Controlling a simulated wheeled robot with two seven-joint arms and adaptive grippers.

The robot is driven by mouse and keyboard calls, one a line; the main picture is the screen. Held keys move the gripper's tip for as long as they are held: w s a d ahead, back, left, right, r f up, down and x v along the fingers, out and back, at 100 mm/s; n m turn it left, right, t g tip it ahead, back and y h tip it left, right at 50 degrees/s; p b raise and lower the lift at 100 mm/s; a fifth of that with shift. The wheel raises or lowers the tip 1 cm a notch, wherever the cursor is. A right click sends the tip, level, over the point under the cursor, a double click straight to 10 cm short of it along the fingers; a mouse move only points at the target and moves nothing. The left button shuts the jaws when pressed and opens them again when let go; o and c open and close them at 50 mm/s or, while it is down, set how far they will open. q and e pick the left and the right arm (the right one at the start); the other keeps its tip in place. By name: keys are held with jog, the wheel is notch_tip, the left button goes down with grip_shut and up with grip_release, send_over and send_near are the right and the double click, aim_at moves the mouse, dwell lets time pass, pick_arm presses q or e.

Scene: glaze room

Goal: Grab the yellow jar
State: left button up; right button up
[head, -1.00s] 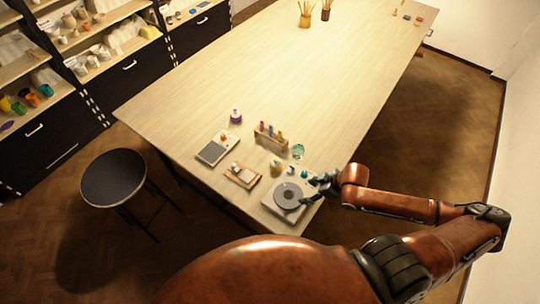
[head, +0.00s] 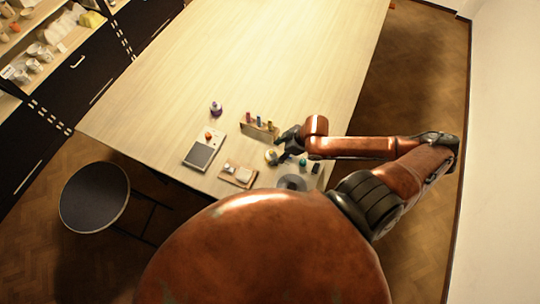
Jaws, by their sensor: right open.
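The small yellow jar (head: 270,157) stands on the near part of the long wooden table, just in front of the bottle rack. It looks small and partly dark, and its details are hard to make out. My right gripper (head: 279,149) is open. It reaches in from the right with its fingers close beside the jar, on the jar's right and far side. I cannot tell whether a finger touches the jar. My left gripper is not in view.
A rack of small bottles (head: 258,128) stands just behind the jar. A purple jar (head: 215,109), a grey-topped device (head: 201,155), a wooden tray (head: 238,174), a teal item (head: 303,162) and a partly hidden turntable (head: 292,182) are nearby. The far table (head: 270,50) is clear.

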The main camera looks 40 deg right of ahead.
aim_at(274, 153)
jog(key=shift+p+x, duration=0.3)
jog(key=shift+x, duration=2.05)
jog(key=shift+w+d, duration=0.1)
jog(key=shift+d, duration=0.05)
jog(key=c, duration=1.3)
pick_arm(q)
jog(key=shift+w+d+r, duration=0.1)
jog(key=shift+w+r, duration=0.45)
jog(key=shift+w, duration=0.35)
pick_arm(e)
jog(key=shift+c, duration=0.9)
